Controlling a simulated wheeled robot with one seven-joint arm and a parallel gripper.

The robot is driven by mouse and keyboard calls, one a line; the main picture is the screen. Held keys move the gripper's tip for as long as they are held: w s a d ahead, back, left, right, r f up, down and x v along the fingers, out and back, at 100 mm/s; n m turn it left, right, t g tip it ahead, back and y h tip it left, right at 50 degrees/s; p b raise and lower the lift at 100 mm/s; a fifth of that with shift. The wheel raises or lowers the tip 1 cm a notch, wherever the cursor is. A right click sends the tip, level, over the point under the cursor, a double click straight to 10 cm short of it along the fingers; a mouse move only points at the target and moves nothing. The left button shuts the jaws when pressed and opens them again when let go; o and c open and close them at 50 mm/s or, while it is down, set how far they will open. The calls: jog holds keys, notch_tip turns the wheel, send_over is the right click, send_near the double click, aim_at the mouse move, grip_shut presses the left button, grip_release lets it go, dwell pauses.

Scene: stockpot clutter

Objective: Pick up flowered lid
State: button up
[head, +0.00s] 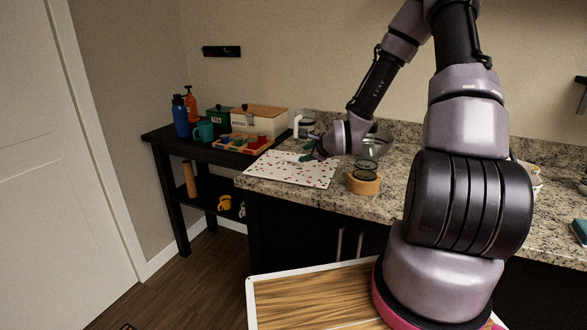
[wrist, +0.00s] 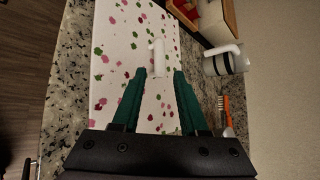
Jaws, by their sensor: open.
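The flowered lid (head: 290,171) is a flat white rectangular panel with pink, red and green spots, lying on the granite counter's left end. In the wrist view the lid (wrist: 112,50) fills the middle left, and a small white upright handle (wrist: 158,58) stands out from it. My gripper (wrist: 160,73) is open, its two teal fingers on either side of the handle's line, with the handle just beyond and between the tips. No contact shows. In the head view my gripper (head: 306,157) is over the lid's far right part, partly hidden by my wrist.
A round wooden container (head: 363,184) and a glass bowl (head: 377,145) stand right of the lid. A dark side table (head: 165,138) holds bottles and boxes.

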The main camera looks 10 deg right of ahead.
aim_at(295, 159)
jog(key=x, duration=0.9)
jog(key=shift+d+f, duration=0.2)
grip_shut()
